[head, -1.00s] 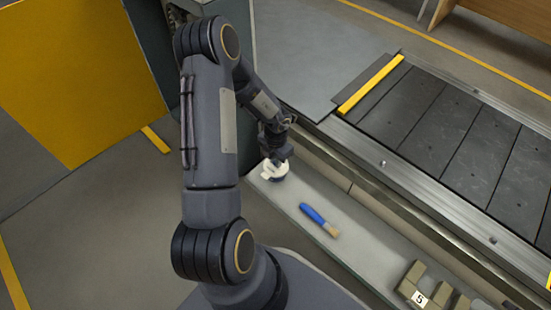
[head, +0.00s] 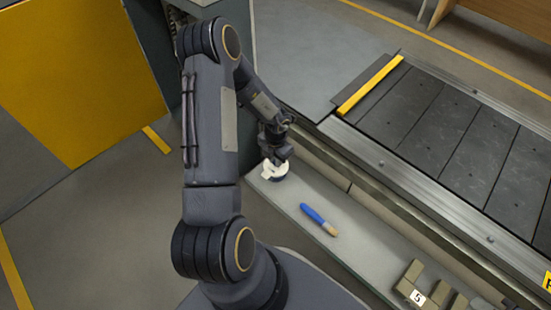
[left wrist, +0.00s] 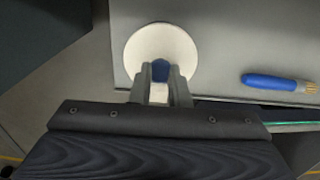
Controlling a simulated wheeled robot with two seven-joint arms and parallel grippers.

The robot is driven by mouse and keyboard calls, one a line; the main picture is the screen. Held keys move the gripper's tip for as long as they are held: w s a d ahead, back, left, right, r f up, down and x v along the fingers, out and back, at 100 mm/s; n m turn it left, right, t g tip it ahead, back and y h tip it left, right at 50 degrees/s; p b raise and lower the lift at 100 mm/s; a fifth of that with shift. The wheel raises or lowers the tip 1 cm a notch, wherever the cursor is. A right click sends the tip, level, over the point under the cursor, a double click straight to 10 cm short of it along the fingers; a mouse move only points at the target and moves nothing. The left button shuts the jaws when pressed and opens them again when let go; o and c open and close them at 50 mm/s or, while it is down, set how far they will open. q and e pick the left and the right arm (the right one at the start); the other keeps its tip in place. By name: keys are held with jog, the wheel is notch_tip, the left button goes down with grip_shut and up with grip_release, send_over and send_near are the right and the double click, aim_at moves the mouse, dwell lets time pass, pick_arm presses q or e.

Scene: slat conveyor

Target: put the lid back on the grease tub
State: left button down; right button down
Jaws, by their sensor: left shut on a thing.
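The white round lid (left wrist: 160,45) lies flat under my left gripper (left wrist: 163,75) in the left wrist view. My fingers are shut on the blue knob (left wrist: 160,69) on top of it. In the head view my left gripper (head: 276,160) is at the far end of the grey ledge, with the white lid (head: 268,172) just beneath it. A dark blue part, apparently the grease tub (head: 281,179), shows under the lid. The lid hides most of it, and I cannot tell whether the lid touches it. My right gripper is not in view.
A blue-handled brush (head: 319,219) lies on the grey ledge (head: 290,200), nearer to me than the lid. Tan blocks (head: 420,285), one with a number label, stand further along. The slat conveyor (head: 440,130) runs behind the ledge. The ledge around the brush is clear.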

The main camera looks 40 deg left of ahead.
pick_arm(q)
jog(key=p, duration=0.2)
jog(key=shift+f+p, duration=0.15)
jog(key=shift+p, duration=0.15)
dwell(2.1)
dwell(0.3)
jog(key=c, duration=0.8)
grip_release()
jog(key=shift+r+p, duration=3.55)
jog(key=shift+p, duration=0.55)
jog(key=shift+c, duration=0.4)
grip_shut()
